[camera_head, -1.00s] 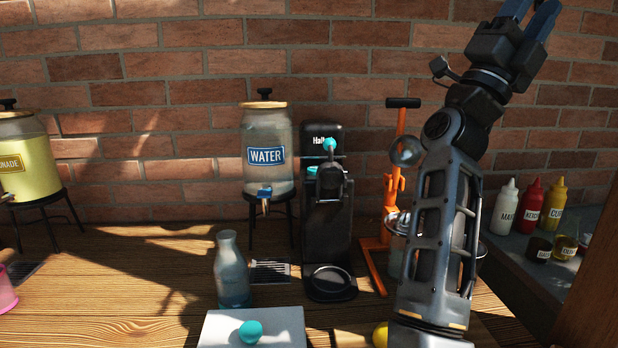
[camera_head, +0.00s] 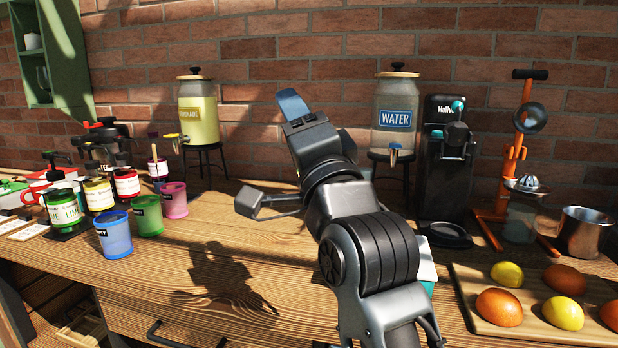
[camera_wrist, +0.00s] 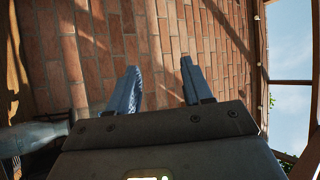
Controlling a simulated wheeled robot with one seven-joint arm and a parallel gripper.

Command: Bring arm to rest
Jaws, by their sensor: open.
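My gripper (camera_head: 291,104) is raised in front of the brick wall, above the middle of the wooden table. In the head view its blue fingers overlap each other, so their gap is hidden there. In the wrist view my gripper (camera_wrist: 158,82) shows two blue fingers apart with nothing between them, only brick wall behind. My arm crosses the middle of the head view and casts a shadow on the table top.
The lemonade dispenser (camera_head: 198,115) and water dispenser (camera_head: 394,112) stand at the back. Cups and jars crowd the left, including a blue cup (camera_head: 114,236). A cutting board (camera_head: 470,303) with fruit, a black machine (camera_head: 446,165) and an orange press (camera_head: 511,160) are on the right. The front middle is clear.

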